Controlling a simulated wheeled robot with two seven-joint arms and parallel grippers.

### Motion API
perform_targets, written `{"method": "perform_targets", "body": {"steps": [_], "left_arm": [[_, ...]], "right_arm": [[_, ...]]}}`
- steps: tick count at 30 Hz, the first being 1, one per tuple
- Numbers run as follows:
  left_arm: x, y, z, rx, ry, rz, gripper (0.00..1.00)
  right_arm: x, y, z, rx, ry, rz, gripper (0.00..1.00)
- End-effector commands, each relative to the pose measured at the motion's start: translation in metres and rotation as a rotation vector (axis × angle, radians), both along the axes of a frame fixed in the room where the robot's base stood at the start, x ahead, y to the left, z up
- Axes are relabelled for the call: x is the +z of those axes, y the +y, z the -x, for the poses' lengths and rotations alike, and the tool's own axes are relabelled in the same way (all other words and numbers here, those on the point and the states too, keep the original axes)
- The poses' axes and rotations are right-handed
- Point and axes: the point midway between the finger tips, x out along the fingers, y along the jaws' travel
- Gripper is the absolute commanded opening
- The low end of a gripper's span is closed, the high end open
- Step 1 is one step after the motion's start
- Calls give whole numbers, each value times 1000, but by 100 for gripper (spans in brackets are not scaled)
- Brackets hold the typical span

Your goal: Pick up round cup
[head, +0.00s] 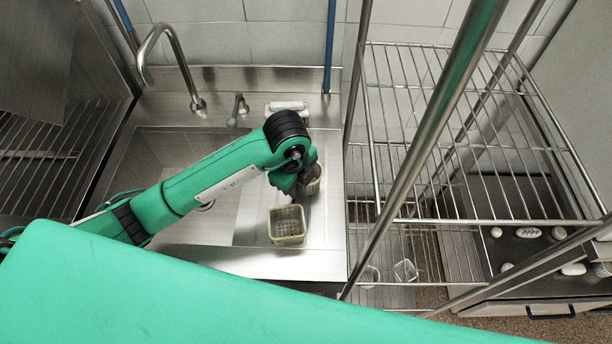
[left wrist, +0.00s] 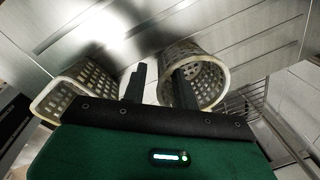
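The round cup (head: 315,185), a pale perforated basket, stands on the steel counter at the right of the sink, partly hidden behind my left gripper (head: 303,183). In the left wrist view the round cup (left wrist: 212,70) shows its round mouth, and my left gripper (left wrist: 161,80) has its two dark fingers apart. One finger overlaps the cup's mouth and seems to reach inside; the other is outside, with the cup's near wall between them. I cannot tell whether either finger touches it. A square perforated basket (head: 287,226) stands nearer to me; it also shows in the wrist view (left wrist: 72,88). My right gripper is not in view.
A faucet (head: 172,60) rises behind the sink. A white item (head: 287,107) lies at the counter's back. A wire rack (head: 450,130) with metal posts stands right of the counter, with small baskets (head: 405,270) on a lower level. The sink's left side is clear.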

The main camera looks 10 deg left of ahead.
Motion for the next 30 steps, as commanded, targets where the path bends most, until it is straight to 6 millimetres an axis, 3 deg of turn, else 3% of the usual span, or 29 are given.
{"method": "perform_targets", "body": {"steps": [3, 8, 23, 30], "left_arm": [[0, 0, 0, 0, 0, 0, 29], [0, 0, 0, 0, 0, 0, 0], [4, 0, 0, -1, -1, 1, 0], [32, -1, -1, -2, -5, 2, 0]], "right_arm": [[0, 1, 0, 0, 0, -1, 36], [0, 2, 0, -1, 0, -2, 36], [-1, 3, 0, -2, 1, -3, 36], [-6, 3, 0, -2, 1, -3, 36]]}}
